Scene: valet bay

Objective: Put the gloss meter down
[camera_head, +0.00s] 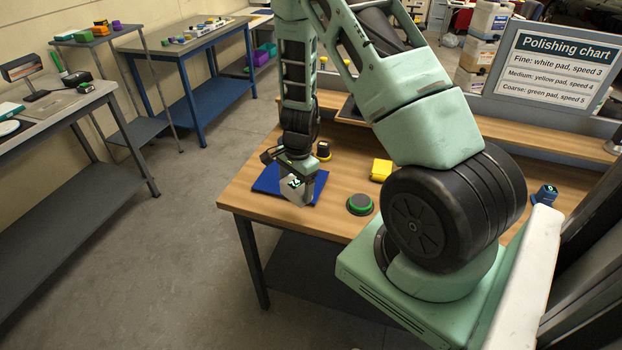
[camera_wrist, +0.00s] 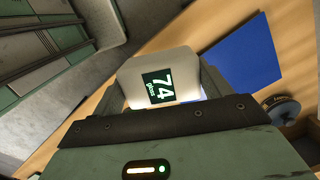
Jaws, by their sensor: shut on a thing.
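My gripper (camera_head: 297,172) is over the left part of the wooden workbench and is shut on the gloss meter (camera_head: 293,191), a small pale box with a dark display. In the wrist view the gloss meter (camera_wrist: 165,78) shows a green screen reading 74 and sits between the jaws, with its lower part hidden. A blue mat (camera_head: 267,184) lies on the bench beneath and behind the gripper; it also shows in the wrist view (camera_wrist: 244,55), to the right of the meter. I cannot tell whether the meter touches the mat.
A sign reading "Polishing chart" (camera_head: 557,68) stands behind. Other tables stand at left.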

